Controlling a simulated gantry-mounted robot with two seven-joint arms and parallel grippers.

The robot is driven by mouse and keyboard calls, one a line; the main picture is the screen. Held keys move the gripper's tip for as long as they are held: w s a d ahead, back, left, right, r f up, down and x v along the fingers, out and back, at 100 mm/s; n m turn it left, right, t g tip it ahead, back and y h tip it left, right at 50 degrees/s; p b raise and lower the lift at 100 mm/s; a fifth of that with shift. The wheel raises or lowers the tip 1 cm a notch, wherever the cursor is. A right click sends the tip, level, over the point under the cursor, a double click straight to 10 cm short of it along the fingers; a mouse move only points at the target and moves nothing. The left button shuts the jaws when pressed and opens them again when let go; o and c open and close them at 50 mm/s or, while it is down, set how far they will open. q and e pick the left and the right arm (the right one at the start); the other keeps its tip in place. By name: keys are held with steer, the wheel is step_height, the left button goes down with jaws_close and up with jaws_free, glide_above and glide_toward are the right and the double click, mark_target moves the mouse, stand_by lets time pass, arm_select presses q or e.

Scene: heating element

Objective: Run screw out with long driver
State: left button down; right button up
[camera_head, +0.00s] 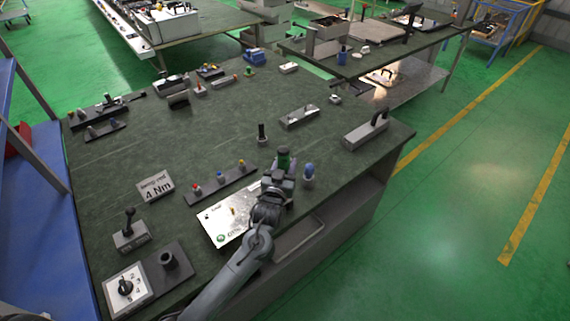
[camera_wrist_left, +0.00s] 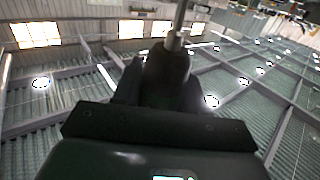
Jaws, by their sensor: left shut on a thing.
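My left gripper (camera_head: 279,178) is over the near edge of the dark green bench, beside a white plate. In the left wrist view it is shut on a dark driver handle (camera_wrist_left: 168,68), with a metal shaft (camera_wrist_left: 178,22) leaving the top of the picture. A green-topped cylinder (camera_head: 284,160) shows at the gripper in the head view; I cannot tell whether it is the held driver. The white plate (camera_head: 215,219) has a green logo and a small yellowish spot; the gripper covers part of it. I cannot make out the screw. My right gripper is not in view.
A dark rack (camera_head: 217,187) with coloured pegs lies left of the gripper. A blue-topped peg (camera_head: 308,174) and a black-topped peg (camera_head: 262,136) stand close by. A "4 Nm" sign (camera_head: 155,186) and a dial box (camera_head: 126,287) are left. The bench's middle (camera_head: 190,140) is fairly clear.

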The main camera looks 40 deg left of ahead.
arm_select(q)
steer(key=shift+f+b, duration=1.2)
steer(key=shift+f, duration=1.2)
steer(key=shift+p, duration=0.55)
steer(key=shift+f, duration=0.2)
steer(key=shift+f, duration=0.65)
stand_by(1.0)
